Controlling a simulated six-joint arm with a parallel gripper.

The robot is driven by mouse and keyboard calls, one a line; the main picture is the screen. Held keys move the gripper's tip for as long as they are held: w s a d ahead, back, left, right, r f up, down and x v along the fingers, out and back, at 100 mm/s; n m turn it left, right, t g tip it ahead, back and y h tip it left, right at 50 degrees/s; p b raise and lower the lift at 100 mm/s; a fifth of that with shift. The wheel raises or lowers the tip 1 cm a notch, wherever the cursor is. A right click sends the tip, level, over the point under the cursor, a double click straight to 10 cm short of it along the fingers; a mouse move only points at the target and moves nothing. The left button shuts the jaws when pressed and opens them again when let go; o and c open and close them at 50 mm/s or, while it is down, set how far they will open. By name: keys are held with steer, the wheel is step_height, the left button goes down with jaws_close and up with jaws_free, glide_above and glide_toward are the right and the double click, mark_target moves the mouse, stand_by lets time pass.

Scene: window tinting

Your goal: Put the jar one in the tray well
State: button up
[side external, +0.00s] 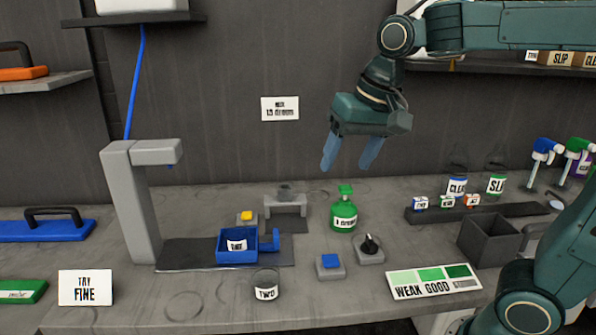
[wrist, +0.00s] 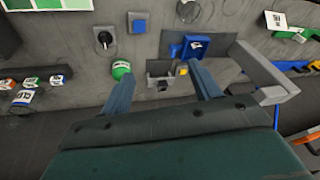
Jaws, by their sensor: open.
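My gripper (side external: 347,165) is open and empty, high above the back of the bench with its fingers pointing down. In the wrist view its fingers (wrist: 159,72) are spread apart. No jar label clearly reads "one". A clear jar labelled TWO (side external: 265,286) stands at the front of the bench. A blue tray (side external: 222,247) holds something with a white label too small to read; the tray also shows in the wrist view (wrist: 176,50). A dark, glassy object shows at the low grey bracket (side external: 287,209), perhaps a jar, its label not visible.
A green bottle (side external: 344,215) stands right of the bracket. A knob box (side external: 370,250) and blue button box (side external: 330,267) sit in front. A tall grey post (side external: 131,205) rises at left.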

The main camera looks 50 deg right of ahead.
steer(key=s+f+n+t, duration=0.1)
steer(key=s+f+n, duration=0.1)
steer(key=s, duration=0.4)
steer(key=s+d+f+n, duration=0.1)
steer(key=s+f+n, duration=0.2)
steer(key=s, duration=0.4)
steer(key=shift+s+f+t, duration=0.15)
steer(key=shift+f+t, duration=0.15)
steer(key=shift+t, duration=0.1)
